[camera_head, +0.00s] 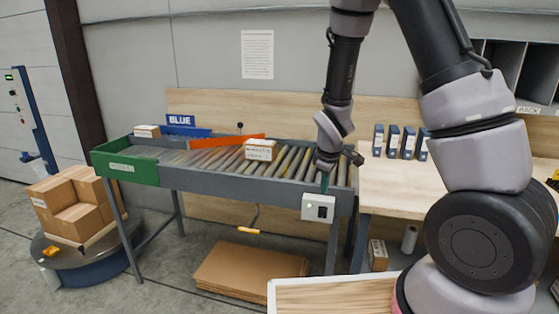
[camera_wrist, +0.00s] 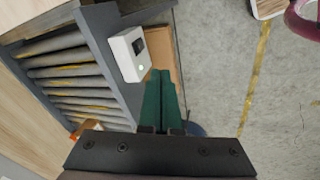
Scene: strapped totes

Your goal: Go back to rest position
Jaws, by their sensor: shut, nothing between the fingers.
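My gripper (camera_head: 324,184) hangs at the front right end of the roller conveyor (camera_head: 215,178), just above a white control box (camera_head: 311,208) on its side rail. In the wrist view its two green fingers (camera_wrist: 161,78) lie side by side, shut with nothing between them. The control box (camera_wrist: 130,55) shows just left of the fingers there. I cannot tell whether they touch the box. My arm reaches down to the gripper from the upper right of the head view.
A small box (camera_head: 261,150) sits on the rollers beside an orange bar (camera_head: 213,141); another box (camera_head: 147,131) is near the green end. A wooden table (camera_head: 398,186) with blue binders stands at the right. Stacked cartons (camera_head: 72,205) are at the left, flat cardboard (camera_head: 248,268) below.

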